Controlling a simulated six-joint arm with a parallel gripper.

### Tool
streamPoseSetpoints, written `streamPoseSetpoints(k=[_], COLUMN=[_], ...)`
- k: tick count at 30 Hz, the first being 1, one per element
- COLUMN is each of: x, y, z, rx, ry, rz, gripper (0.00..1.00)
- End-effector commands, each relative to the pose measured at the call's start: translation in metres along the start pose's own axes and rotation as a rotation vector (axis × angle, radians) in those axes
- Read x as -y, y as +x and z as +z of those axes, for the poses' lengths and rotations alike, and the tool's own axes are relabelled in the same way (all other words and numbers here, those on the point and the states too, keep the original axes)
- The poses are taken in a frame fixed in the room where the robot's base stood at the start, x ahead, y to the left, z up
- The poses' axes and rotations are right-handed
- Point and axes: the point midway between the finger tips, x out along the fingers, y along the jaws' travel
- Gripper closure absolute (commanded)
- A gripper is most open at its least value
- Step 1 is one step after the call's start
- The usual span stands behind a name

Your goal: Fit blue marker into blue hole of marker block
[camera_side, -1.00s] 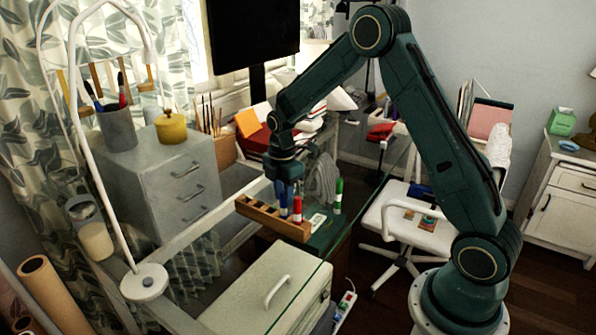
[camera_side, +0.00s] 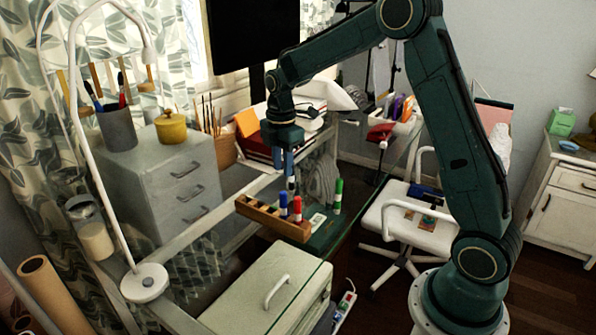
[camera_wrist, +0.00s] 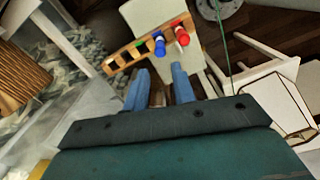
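The wooden marker block (camera_side: 258,214) sits on the glass desk with a row of holes. The blue marker (camera_side: 283,205) stands upright in a hole of the block, beside the red marker (camera_side: 297,208) at the right end. Both also show in the wrist view, the blue marker (camera_wrist: 159,44) and the red marker (camera_wrist: 181,35). A green ring shows at the hole beside the blue marker. The green marker (camera_side: 338,196) stands apart, right of the block. My gripper (camera_side: 289,178) is above the block, clear of the markers. Its blue fingers (camera_wrist: 160,80) are apart with nothing between them.
A grey drawer unit (camera_side: 175,180) stands left of the block, with a yellow pot (camera_side: 171,127) on top. A white lamp (camera_side: 145,282) stands at the front left. A pale box (camera_side: 270,290) is below the glass. Books (camera_side: 300,125) lie behind my gripper.

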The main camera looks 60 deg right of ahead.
Motion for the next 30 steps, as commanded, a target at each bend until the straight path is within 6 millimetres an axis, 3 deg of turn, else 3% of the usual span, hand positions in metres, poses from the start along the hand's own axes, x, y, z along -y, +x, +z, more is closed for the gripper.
streamPoseSetpoints(k=[11, 17, 23, 30], x=[0.001, 0.012, 0.040, 0.088], y=[-0.002, -0.018, -0.052, -0.092], z=[0.000, -0.005, -0.013, -0.024], rx=[0.000, -0.002, -0.014, -0.050], ry=[0.005, 0.060, 0.196, 0.409], rz=[0.003, 0.027, 0.079, 0.153], gripper=[0.74, 0.74, 0.74, 0.74])
